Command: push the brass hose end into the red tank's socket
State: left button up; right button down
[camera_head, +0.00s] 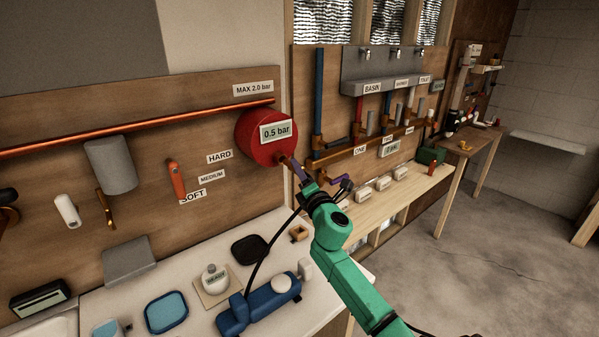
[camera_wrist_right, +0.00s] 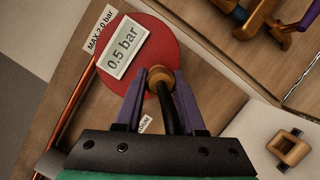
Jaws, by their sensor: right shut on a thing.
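The red tank (camera_head: 255,148) is a round drum on the wooden wall board, with a display reading 0.5 bar. It also shows in the right wrist view (camera_wrist_right: 165,48). My right gripper (camera_head: 295,168) is at the tank's lower right side. Its purple fingers (camera_wrist_right: 160,88) are shut on the brass hose end (camera_wrist_right: 158,74), with the black hose (camera_wrist_right: 166,112) running back between them. The brass end lies against the tank's face in the picture. The socket is hidden behind it, so I cannot tell how deep it sits. My left gripper is not in view.
The black hose (camera_head: 262,262) hangs from my gripper to the blue pump (camera_head: 262,308) on the white counter. A copper pipe (camera_head: 150,124) runs left from the tank. Pipes and valves with a blue pipe (camera_head: 319,90) stand close on the right.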

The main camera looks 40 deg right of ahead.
aim_at(291, 166)
jog(key=shift+w+b, duration=0.75)
jog(key=shift+w, duration=1.25)
jog(key=shift+c, duration=2.1)
grip_release()
jog(key=b+v, duration=0.2)
jog(key=v, duration=1.2)
jog(key=shift+s, duration=0.3)
